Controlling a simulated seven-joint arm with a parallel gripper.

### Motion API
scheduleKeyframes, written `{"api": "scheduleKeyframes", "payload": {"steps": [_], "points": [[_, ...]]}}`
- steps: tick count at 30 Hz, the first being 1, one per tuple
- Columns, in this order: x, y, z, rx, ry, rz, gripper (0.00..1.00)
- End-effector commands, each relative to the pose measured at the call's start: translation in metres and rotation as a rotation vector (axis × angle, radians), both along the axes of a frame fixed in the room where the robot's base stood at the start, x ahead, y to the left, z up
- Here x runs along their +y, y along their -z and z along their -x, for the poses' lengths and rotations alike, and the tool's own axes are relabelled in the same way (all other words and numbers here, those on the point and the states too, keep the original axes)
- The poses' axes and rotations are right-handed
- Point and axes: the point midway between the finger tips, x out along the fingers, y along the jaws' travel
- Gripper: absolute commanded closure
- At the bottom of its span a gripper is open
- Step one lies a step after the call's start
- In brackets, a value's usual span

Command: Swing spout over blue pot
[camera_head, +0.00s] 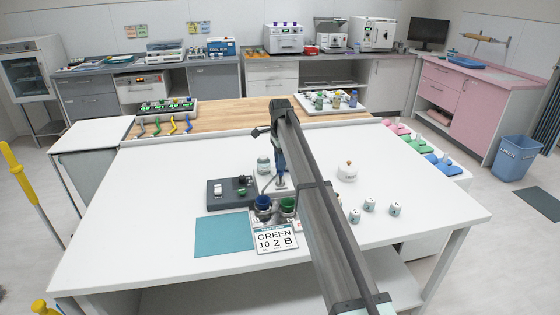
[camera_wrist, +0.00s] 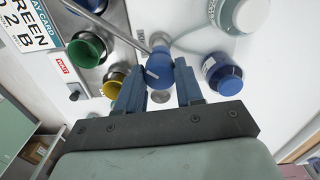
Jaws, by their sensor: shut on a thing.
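My gripper (camera_wrist: 158,92) is shut on a blue knob (camera_wrist: 158,68) at the inner end of the thin metal spout (camera_wrist: 115,32). The spout runs toward the upper left in the wrist view, beside the blue pot (camera_wrist: 92,4), which is cut by the frame edge. Its tip is not clear. In the head view, the blue pot (camera_head: 263,203) is left of the green pot (camera_head: 288,204). The green pot (camera_wrist: 87,48) and a yellow pot (camera_wrist: 113,84) also show in the wrist view. The card (camera_head: 275,239) reads GREEN 10 2 B.
A dark box (camera_head: 231,192) and a teal mat (camera_head: 223,235) lie left of the pots. A blue-lidded jar (camera_wrist: 222,74) stands beside my gripper. The table's left side is clear.

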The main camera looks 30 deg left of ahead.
Motion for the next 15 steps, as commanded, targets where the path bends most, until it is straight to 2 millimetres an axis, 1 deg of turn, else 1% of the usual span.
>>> {"api": "scheduleKeyframes", "payload": {"steps": [11,12,15], "points": [[0.0001,-0.0012,-0.0018,-0.004,0.004,0.0,1.0],[0.0001,-0.0012,-0.0018,-0.004,0.004,0.0,0.6],[0.0001,-0.0009,-0.0013,-0.003,0.003,0.0,0.5]]}}
